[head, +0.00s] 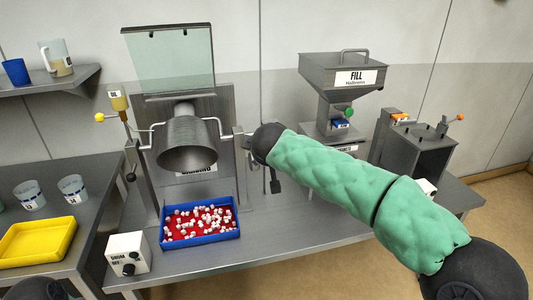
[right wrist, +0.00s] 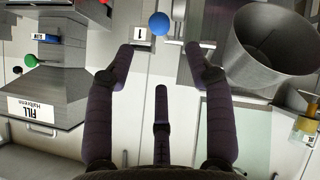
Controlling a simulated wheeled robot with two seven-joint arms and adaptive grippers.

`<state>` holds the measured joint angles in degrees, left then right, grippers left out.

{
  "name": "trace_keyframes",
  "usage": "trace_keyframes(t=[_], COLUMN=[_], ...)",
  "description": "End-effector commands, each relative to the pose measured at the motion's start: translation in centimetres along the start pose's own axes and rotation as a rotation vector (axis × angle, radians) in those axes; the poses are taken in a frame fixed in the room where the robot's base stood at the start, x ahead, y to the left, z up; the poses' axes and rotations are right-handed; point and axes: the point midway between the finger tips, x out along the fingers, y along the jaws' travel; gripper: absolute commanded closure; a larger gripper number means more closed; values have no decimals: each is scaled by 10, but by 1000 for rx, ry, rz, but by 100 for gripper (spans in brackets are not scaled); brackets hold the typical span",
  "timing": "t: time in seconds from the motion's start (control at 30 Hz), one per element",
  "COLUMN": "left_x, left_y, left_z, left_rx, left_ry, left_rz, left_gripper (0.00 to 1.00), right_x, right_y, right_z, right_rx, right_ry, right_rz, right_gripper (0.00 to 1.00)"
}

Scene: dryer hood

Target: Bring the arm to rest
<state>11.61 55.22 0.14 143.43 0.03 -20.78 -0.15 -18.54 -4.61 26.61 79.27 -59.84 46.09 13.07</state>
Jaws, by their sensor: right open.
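My right arm (head: 335,175), in a green sleeve, reaches in from the right in the head view. Its dark wrist end (head: 267,142) is just right of the drum (head: 187,143) and hides most of the hand. In the right wrist view my right gripper (right wrist: 158,50) is open, with nothing between its fingers. A blue ball knob (right wrist: 160,23) shows beyond the fingertips, apart from them. The drum also shows there, upside down, at the upper right (right wrist: 275,45). My left gripper is not in view.
A blue tray (head: 203,242) with red-and-white pieces lies below the drum. A control box (head: 128,255) is at its left. The FILL hopper (head: 343,75) and a grey box unit (head: 415,155) stand behind my arm. A yellow tray (head: 38,241) and cups are on the left table.

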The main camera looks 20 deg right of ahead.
Motion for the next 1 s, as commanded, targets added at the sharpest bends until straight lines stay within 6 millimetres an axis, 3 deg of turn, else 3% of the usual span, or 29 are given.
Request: trace_keyframes(t=[0.33, 0.47, 0.57, 0.67, 0.8, 1.0], left_x=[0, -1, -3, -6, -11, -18], left_y=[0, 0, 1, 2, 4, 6], left_z=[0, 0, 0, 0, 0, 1], left_rx=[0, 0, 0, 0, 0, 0], left_ry=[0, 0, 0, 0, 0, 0], left_rz=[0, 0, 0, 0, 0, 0], left_gripper=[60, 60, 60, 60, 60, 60], right_x=[1, 12, 36, 67, 104, 134], right_y=[0, -14, -44, -90, -159, -254], right_z=[0, 6, 21, 46, 95, 181], right_rx=[0, -7, -17, -16, 15, 131], right_ry=[-1, -15, -41, -83, -150, -269], right_rz=[-1, -30, -99, -202, -359, -561], right_gripper=[46, 46, 46, 46, 46, 46])
